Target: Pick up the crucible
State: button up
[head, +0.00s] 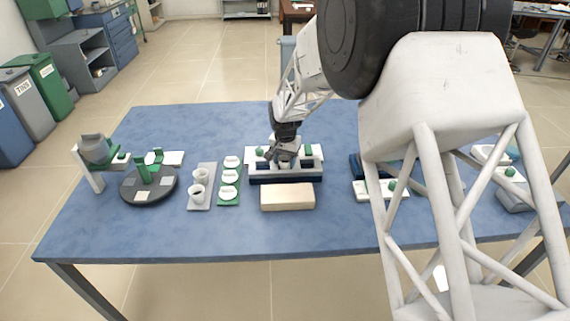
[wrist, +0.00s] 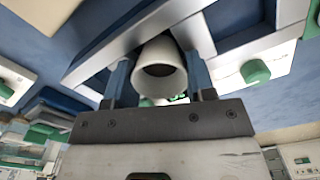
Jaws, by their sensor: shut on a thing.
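The crucible (wrist: 160,72) is a white, round, open cup. In the wrist view it sits between the two fingers of my gripper (wrist: 158,62), which are shut on it, and its dark mouth faces the camera. In the head view my gripper (head: 284,156) is down at the middle furnace, a white and dark-blue unit (head: 258,166) with green knobs. The crucible is mostly hidden by the gripper there. White furnace walls (wrist: 225,72) show close on both sides of the fingers in the wrist view. I cannot tell whether the crucible still touches the furnace floor.
A cream block (head: 287,197) lies in front of the furnace. To the left are a green rack (head: 229,199) with white discs, a grey tray (head: 207,170) with white cups, and a dark turntable (head: 140,197). Another furnace (head: 374,191) is to the right. The blue table's front is clear.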

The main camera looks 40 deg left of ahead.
jog(key=shift+r, duration=0.2)
jog(key=shift+r, duration=0.5)
notch_tip(320, 180, up, 2)
jog(key=shift+r, duration=0.1)
jog(key=s+d, duration=0.3)
jog(key=d, duration=0.1)
jog(key=s+d+r, duration=0.1)
jog(key=s+d, duration=0.2)
jog(key=d, duration=0.1)
jog(key=s+d, duration=0.3)
jog(key=d, duration=0.1)
jog(key=shift+s+d+r, duration=0.2)
jog(key=shift+s+d, duration=0.1)
jog(key=shift+s, duration=0.05)
jog(key=shift+r, duration=0.1)
jog(key=a+r, duration=0.1)
jog(key=a, duration=0.1)
jog(key=w+a+r, duration=0.1)
jog(key=a, duration=0.1)
jog(key=shift+w+r, duration=0.1)
jog(key=shift+r, duration=0.2)
jog(key=shift+f, duration=0.25)
